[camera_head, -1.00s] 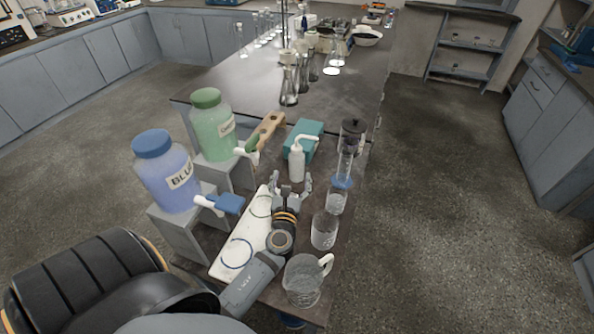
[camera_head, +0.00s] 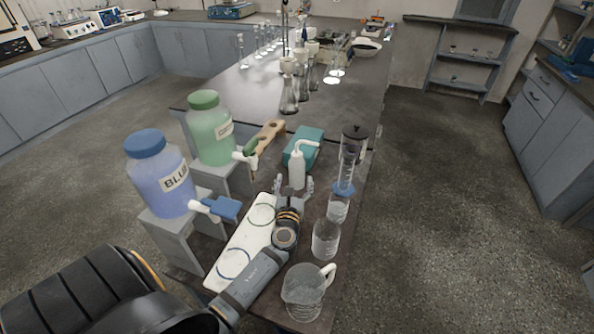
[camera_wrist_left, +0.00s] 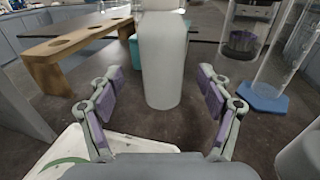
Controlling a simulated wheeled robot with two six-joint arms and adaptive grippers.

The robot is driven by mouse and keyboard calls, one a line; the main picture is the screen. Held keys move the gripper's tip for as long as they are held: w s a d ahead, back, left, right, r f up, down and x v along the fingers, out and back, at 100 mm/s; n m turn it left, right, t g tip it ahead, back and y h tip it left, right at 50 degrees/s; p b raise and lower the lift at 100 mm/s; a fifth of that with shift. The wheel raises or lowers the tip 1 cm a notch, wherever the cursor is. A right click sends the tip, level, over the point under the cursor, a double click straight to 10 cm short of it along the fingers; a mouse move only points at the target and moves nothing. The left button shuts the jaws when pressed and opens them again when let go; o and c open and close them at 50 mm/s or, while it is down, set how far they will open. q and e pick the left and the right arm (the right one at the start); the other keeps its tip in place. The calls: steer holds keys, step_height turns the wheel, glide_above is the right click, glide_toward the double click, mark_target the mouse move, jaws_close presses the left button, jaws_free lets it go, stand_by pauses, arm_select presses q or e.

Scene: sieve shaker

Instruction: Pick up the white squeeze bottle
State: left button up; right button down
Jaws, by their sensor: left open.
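The purple-padded fingers of the left gripper (camera_wrist_left: 160,88) are apart, with a clear gap on either side of the bottle. The top of the bottle is cut off in the wrist view. My right gripper is not in view.
The teal box (camera_head: 314,138) is behind the bottle, and a wooden rack (camera_head: 270,132) is at back left. A blue-based cylinder (camera_head: 345,180), a beaker (camera_head: 326,240) and a jug (camera_head: 303,292) line the right edge. Blue (camera_head: 160,180) and green (camera_head: 213,135) jugs stand left. A white tray (camera_head: 247,236) lies below my arm.

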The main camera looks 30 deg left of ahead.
mark_target(297, 171)
arm_select(q)
steer(key=x, duration=0.5)
steer(key=shift+w+d+r, duration=0.1)
steer(key=shift+d+r, duration=0.05)
steer(key=shift+r, duration=0.1)
steer(key=shift+c, duration=0.6)
steer(key=c, duration=0.6)
